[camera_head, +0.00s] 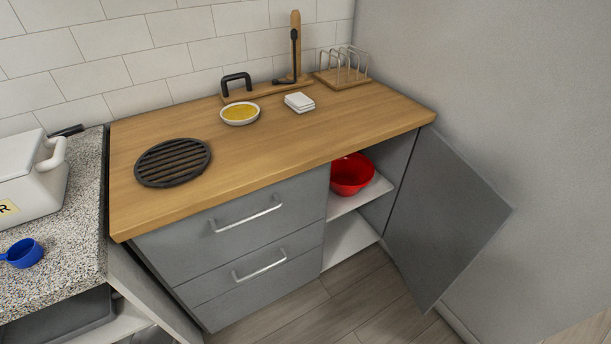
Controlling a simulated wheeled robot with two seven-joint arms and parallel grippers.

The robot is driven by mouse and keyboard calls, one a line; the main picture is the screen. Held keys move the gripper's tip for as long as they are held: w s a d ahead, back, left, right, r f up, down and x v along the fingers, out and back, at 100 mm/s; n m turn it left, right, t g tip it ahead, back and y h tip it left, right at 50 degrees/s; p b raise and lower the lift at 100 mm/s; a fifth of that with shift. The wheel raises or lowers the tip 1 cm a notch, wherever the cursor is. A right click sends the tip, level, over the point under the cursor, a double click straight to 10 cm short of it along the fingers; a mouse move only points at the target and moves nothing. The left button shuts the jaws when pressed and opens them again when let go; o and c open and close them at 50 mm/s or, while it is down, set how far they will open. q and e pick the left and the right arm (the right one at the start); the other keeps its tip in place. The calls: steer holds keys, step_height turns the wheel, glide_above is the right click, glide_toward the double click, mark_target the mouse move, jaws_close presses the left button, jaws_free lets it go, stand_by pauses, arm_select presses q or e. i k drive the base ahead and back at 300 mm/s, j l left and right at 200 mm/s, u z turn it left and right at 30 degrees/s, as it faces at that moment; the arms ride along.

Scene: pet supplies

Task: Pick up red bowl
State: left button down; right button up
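A red bowl (351,176) sits on the upper white shelf (362,197) inside the open cabinet, under the right end of the wooden countertop. The counter's edge hides part of its top. Neither of my grippers shows in the head view.
The grey cabinet door (442,217) stands open to the right of the shelf. Grey drawers (232,240) with bar handles are shut to its left. On the countertop (262,150) are a black round grate (173,162), a dish of yellow contents (240,114) and a wire rack (343,70).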

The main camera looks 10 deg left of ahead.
mark_target(349, 173)
steer(key=i+l+z, duration=0.1)
steer(key=i+l, duration=0.25)
steer(key=i, duration=0.15)
steer(key=i+l, duration=0.3)
steer(key=i, duration=0.2)
steer(key=i+l+z, duration=0.15)
steer(key=i+l, duration=0.15)
steer(key=i, duration=0.2)
steer(key=l, duration=0.15)
steer(key=i+j, duration=0.1)
